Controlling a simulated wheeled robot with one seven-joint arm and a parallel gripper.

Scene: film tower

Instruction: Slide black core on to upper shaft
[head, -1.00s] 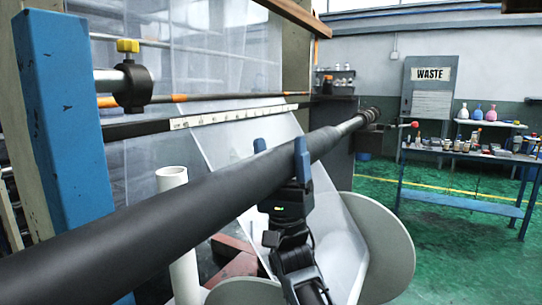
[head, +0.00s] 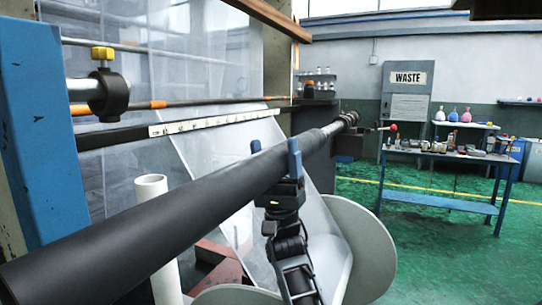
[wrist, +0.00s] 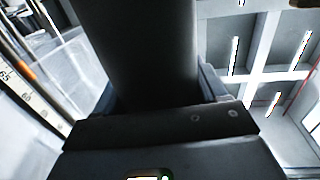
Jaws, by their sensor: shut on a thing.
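The black core (head: 150,227) is a long dark tube running from the lower left up to the middle of the head view. My gripper (head: 276,158) is shut on it near its far end, with one blue finger on each side. A bare metal shaft (head: 336,127) continues in line from the core's far end to a dark ribbed end piece. It looks as if the core is around this shaft, but how far is hidden. The core's near end runs out of frame. In the wrist view the core (wrist: 142,50) fills the middle, between the fingers.
A blue post (head: 40,140) stands at left, with another metal rod carrying a black collar (head: 107,95) and yellow knob. Clear film and a grey disc (head: 360,245) lie behind my arm.

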